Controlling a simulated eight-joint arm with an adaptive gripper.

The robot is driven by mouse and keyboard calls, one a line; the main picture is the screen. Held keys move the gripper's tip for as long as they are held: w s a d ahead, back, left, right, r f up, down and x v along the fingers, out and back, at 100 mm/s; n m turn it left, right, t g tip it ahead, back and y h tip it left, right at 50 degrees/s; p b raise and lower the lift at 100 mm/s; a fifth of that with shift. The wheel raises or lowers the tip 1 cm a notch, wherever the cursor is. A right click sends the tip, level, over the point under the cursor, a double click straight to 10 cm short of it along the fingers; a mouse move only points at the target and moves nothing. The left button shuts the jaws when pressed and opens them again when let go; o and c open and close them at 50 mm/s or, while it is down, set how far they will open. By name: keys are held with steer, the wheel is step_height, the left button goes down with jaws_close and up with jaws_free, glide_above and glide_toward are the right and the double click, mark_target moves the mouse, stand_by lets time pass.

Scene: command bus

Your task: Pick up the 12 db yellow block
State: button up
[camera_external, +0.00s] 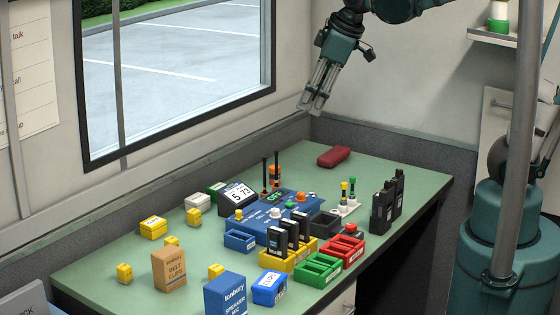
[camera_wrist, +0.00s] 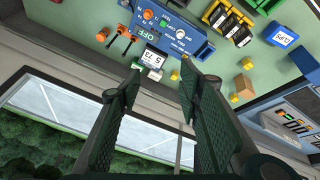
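Several small yellow blocks sit at the left of the green table: one at the far left (camera_external: 124,273), one near the brown box (camera_external: 216,271), one partly hidden (camera_external: 171,243), and one farther back (camera_external: 194,216). I cannot read a 12 db marking on any. My gripper (camera_external: 311,107) is open and empty, high above the table's back edge, well away from the blocks.
A blue device (camera_external: 262,229), a display reading 5 73 (camera_external: 238,198), two upright antennas and coloured bins (camera_external: 318,268) fill the middle. A brown box (camera_external: 169,270) and blue box (camera_external: 226,295) stand in front. Black radios (camera_external: 384,210) stand right; a red case (camera_external: 334,156) lies behind.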

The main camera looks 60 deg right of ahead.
steer(key=w+a+f+n+g, duration=0.1)
steer(key=w+a+f+n, duration=0.2)
steer(key=w, duration=0.6)
steer(key=n+g, duration=0.4)
steer(key=n, duration=0.6)
glide_above(194, 211)
steer(key=f, duration=2.3)
steer(key=shift+s+d+b, duration=0.1)
steer(key=shift+d+b, duration=0.2)
steer(key=shift+b, duration=0.1)
steer(key=shift+a+f, duration=0.15)
steer(key=shift+f, duration=0.2)
steer(key=shift+f, duration=0.15)
steer(key=shift+f, duration=1.15)
steer(key=shift+f, duration=0.15)
steer(key=shift+a+f+b, duration=0.15)
steer(key=shift+f+b, duration=0.35)
steer(key=shift+f, duration=1.95)
